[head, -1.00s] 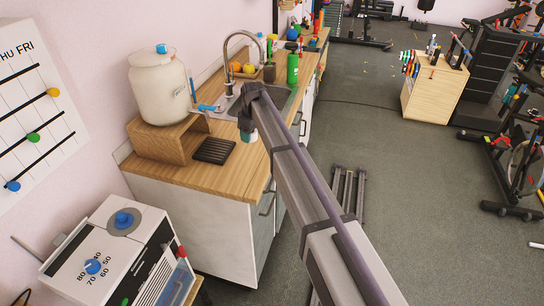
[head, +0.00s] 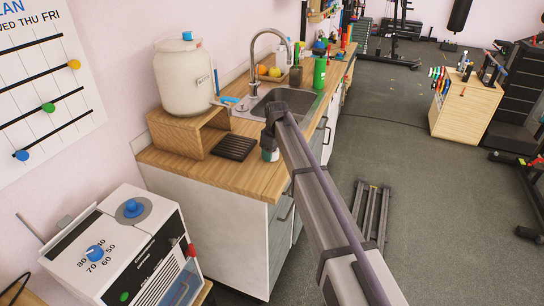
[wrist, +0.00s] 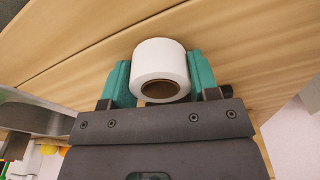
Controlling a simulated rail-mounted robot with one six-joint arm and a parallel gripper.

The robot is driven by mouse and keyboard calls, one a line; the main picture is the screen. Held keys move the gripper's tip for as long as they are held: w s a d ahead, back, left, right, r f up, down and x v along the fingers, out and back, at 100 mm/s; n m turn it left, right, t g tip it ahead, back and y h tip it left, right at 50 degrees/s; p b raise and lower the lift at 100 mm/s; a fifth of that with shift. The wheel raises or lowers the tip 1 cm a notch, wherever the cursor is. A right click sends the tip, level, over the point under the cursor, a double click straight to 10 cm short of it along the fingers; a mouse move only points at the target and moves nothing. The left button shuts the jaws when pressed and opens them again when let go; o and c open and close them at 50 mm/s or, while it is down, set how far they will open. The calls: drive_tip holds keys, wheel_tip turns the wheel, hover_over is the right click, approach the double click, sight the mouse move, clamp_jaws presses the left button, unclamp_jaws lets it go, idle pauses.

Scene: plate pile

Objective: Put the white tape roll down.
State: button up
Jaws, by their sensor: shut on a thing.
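The white tape roll (wrist: 160,62) with a brown core shows in the wrist view, between the two green fingers of my gripper (wrist: 160,78). The fingers are shut on its sides. The wooden counter (wrist: 60,50) lies behind the roll; I cannot tell whether the roll touches it. In the head view my gripper (head: 270,152) is over the front part of the counter (head: 215,177), right of a dark slatted mat. The roll is mostly hidden by my arm there.
The dark slatted mat (head: 235,147) lies left of my gripper. A wooden stand (head: 190,135) with a white jar (head: 185,80) is farther left. The sink (head: 285,98) with its tap is behind. Bare counter lies in front of the mat.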

drive_tip(key=shift+f+b, duration=0.3)
drive_tip(key=o, duration=0.9)
drive_tip(key=shift+r, duration=0.15)
wheel_tip(320, 180, up, 12)
drive_tip(key=d+p, duration=0.1)
drive_tip(key=p, duration=1.1)
drive_tip(key=shift+s+r, duration=0.15)
drive_tip(key=shift+s, duration=0.2)
drive_tip(key=shift+d, duration=0.1)
